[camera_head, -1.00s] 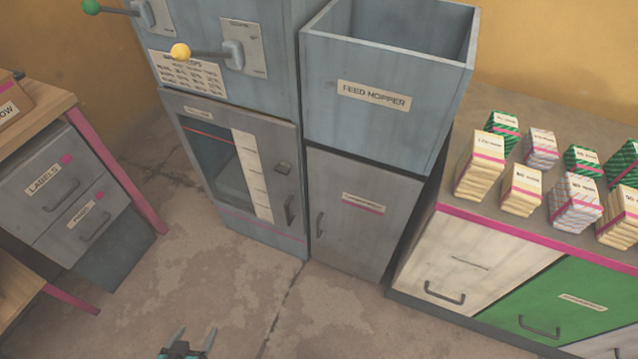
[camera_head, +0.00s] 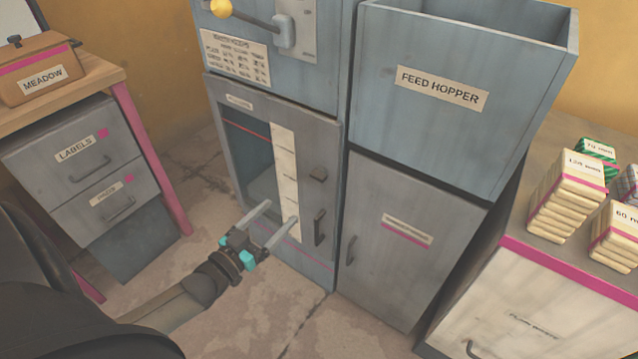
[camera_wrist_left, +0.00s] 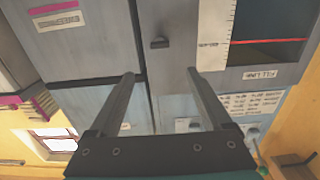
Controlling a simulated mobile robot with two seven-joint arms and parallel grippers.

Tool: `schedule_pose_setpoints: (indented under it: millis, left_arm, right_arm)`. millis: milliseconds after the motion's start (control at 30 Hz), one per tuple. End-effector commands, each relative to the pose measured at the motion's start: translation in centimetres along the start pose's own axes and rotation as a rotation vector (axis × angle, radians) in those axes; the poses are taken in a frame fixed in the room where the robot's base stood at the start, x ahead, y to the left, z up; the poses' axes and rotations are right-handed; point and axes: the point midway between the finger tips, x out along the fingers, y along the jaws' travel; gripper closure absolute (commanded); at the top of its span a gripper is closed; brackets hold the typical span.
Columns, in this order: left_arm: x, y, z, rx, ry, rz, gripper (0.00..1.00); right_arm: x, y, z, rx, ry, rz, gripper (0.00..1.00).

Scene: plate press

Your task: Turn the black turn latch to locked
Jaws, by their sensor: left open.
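The black turn latch (camera_head: 318,173) is a small dark knob on the grey cabinet door (camera_head: 333,145), above the dark bar handle (camera_head: 320,227). It also shows in the left wrist view (camera_wrist_left: 159,42), beyond my fingertips, where the scene appears upside down. My left gripper (camera_head: 282,212) is open and empty, its two fingers pointing toward the door. In the head view it is left of and lower than the latch. In the left wrist view the latch lies between the lines of the two fingers, apart from them. My right gripper is not in view.
The door has a window with a pale scale strip (camera_head: 287,175). The feed hopper (camera_head: 450,125) and a lower cabinet (camera_head: 400,250) stand to the right. Drawers (camera_head: 85,165) stand left, and a counter with stacked packs (camera_head: 568,195) far right. The floor between is bare.

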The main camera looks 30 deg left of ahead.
Motion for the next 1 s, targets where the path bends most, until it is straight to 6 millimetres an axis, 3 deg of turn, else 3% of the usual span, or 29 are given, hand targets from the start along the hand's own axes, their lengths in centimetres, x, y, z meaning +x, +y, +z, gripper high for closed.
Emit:
schedule_pose_setpoints:
  millis: [467, 1000]
  left_arm:
    - [6.2, 0.0, 0.2, 0.001, 0.001, 0.001, 0.18]
    - [12.6, 0.0, 0.2, 0.001, -0.001, 0.0, 0.18]
  right_arm:
    - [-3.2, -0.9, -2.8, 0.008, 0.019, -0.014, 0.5]
    - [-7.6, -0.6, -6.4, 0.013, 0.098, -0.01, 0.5]
